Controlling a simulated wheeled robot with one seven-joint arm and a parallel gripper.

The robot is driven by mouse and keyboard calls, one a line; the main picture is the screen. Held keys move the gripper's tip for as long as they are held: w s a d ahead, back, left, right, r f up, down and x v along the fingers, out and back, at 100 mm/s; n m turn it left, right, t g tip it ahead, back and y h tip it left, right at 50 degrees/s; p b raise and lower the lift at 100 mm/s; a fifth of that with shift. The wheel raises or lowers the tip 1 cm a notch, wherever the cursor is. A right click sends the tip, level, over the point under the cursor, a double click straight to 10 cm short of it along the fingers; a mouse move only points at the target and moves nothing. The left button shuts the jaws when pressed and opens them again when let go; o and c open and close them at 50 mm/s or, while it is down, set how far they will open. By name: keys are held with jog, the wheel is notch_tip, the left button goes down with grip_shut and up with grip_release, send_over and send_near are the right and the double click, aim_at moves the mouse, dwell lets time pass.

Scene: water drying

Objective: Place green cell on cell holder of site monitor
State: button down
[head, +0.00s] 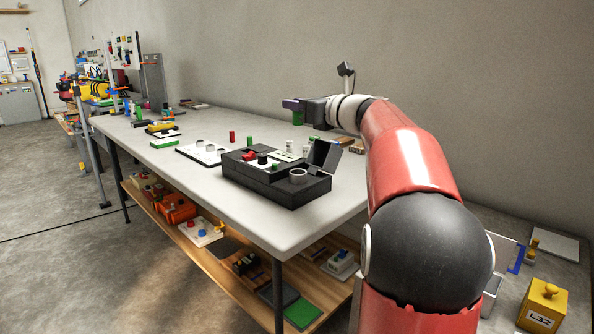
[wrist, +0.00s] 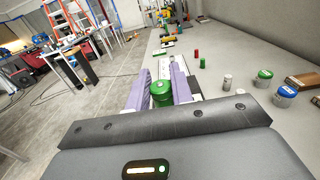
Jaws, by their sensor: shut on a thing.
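My gripper (head: 296,104) is raised above the table and shut on a green cell (head: 297,118), which hangs below the fingers. In the wrist view the green cell (wrist: 161,93) sits between the two purple fingers of my gripper (wrist: 160,88). A black box-shaped device (head: 290,194), probably the site monitor, stands on the table below and left of my gripper in the picture. It has a raised lid (head: 325,154) at its right and a pale round ring (head: 298,176) on top, which may be the cell holder. The gripper and cell are apart from it.
A red cylinder (head: 232,137) and another green cylinder (head: 249,141) stand behind the black device. A white board (head: 190,152) lies left of it. The table's front strip (head: 215,190) is clear.

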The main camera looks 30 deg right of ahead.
notch_tip(320, 180, down, 14)
jog(key=b, duration=0.3)
jog(key=shift+f, duration=0.15)
jog(key=c, duration=1.2)
grip_release()
jog(key=shift+c, duration=0.2)
jog(key=v, duration=1.2)
